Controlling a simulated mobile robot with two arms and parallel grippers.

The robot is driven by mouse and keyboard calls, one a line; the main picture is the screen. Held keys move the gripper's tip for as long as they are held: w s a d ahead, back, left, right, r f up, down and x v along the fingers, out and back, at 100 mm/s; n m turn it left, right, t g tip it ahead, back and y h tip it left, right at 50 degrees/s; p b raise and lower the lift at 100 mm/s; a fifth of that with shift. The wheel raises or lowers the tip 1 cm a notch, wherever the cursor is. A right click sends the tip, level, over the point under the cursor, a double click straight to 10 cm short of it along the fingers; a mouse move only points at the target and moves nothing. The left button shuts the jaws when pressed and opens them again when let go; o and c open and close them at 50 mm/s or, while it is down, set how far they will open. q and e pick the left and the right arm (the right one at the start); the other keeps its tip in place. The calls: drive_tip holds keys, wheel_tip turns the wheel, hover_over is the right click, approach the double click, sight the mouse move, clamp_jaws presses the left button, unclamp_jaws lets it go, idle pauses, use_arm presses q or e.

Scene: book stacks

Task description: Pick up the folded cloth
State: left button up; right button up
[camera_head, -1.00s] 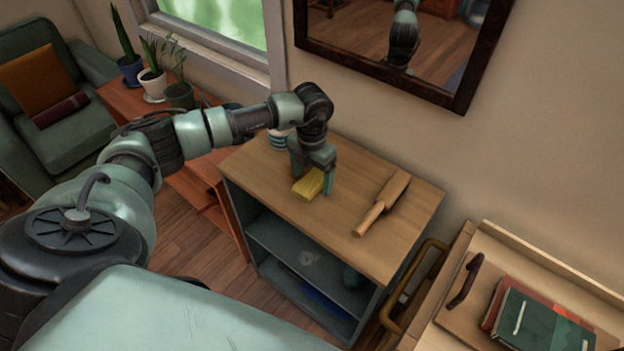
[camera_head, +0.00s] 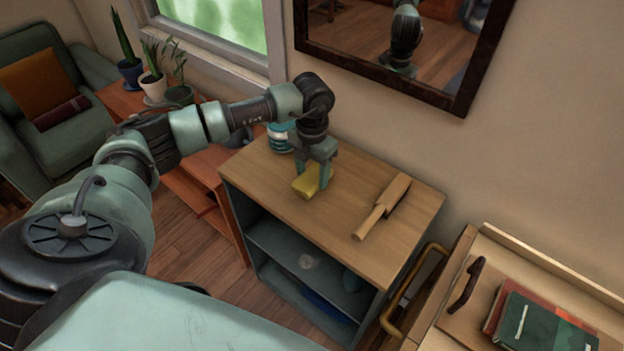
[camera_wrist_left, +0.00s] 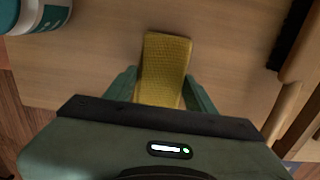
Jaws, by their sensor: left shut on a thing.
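The folded cloth (camera_head: 308,182) is yellow and lies over the wooden top of a small grey shelf unit, near its left front part. In the left wrist view the cloth (camera_wrist_left: 165,62) extends out from between the two fingers. My left gripper (camera_head: 314,180) points down over the cloth and is shut on it; it also shows in the left wrist view (camera_wrist_left: 162,92). I cannot tell whether the cloth still touches the top. My right gripper is not in view.
A wooden brush-like tool (camera_head: 382,207) lies right of the cloth. A teal and white container (camera_head: 279,137) stands behind left. The wooden top (camera_head: 345,245) is clear in front. A framed mirror (camera_head: 440,95) hangs on the wall behind. Books (camera_head: 540,325) lie at lower right.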

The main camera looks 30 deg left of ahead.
use_arm(q)
wheel_tip(320, 180, up, 17)
drive_tip(key=b, duration=0.2)
drive_tip(key=s+d+f+m, duration=0.4)
drive_tip(key=s+d+m, duration=0.35)
drive_tip(key=m, duration=1.05)
drive_tip(key=s+d+f+m, duration=0.3)
drive_tip(key=s+d+m, duration=0.4)
drive_tip(key=m, duration=1)
wheel_tip(320, 180, up, 7)
drive_tip(key=n, duration=1.2)
hover_over(312, 174)
drive_tip(key=shift+n, duration=0.3)
wheel_tip(312, 174, down, 15)
drive_tip(key=p, duration=0.3)
drive_tip(key=shift+a+f, duration=0.1)
drive_tip(key=shift+f, duration=0.05)
wheel_tip(312, 174, down, 4)
drive_tip(key=shift+p, duration=0.3)
drive_tip(key=shift+f, duration=0.2)
